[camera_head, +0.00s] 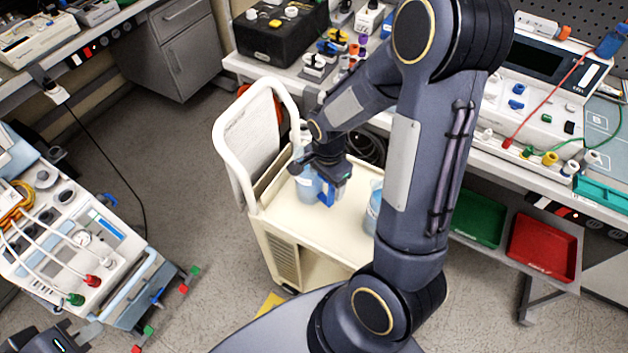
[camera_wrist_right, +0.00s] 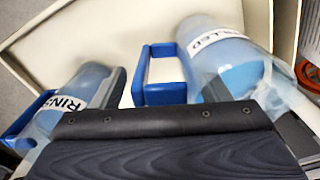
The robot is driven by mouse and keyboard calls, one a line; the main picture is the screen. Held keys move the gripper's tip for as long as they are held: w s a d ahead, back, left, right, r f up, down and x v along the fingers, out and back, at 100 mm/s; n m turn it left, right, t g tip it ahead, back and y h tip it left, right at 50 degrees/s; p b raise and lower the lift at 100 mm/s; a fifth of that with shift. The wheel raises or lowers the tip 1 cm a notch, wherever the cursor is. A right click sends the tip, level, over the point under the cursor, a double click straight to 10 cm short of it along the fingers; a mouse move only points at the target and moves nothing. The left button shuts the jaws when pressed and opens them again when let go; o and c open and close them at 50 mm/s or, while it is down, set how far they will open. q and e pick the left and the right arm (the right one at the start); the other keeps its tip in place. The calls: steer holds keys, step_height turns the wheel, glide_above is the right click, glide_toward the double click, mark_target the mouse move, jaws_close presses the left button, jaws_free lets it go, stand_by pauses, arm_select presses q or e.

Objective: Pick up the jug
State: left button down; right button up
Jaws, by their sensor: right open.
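A clear jug with light blue contents (camera_head: 307,188) stands on the cream cart, with its blue handle (camera_head: 326,196) on its right side. My right gripper (camera_head: 331,172) is open above and beside this jug, close to the handle. A second jug (camera_head: 373,212) stands further right, partly hidden by my right arm. The right wrist view shows a jug with a label ending in "LLED" (camera_wrist_right: 225,58) and its blue handle (camera_wrist_right: 160,76) ahead of the open fingers. A jug labelled "RIN" (camera_wrist_right: 68,98) shows at left. My left gripper (camera_head: 58,342) is partly visible at the bottom left, its jaws unclear.
The cart (camera_head: 272,222) has a raised white push handle (camera_head: 222,133) on its left. A bench with devices (camera_head: 540,100) runs behind it. Green (camera_head: 479,219) and red (camera_head: 542,246) trays lie on the lower shelf.

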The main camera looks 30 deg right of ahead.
steer(key=shift+f, duration=0.2)
jaws_close()
stand_by(0.4)
steer(key=shift+r, duration=0.15)
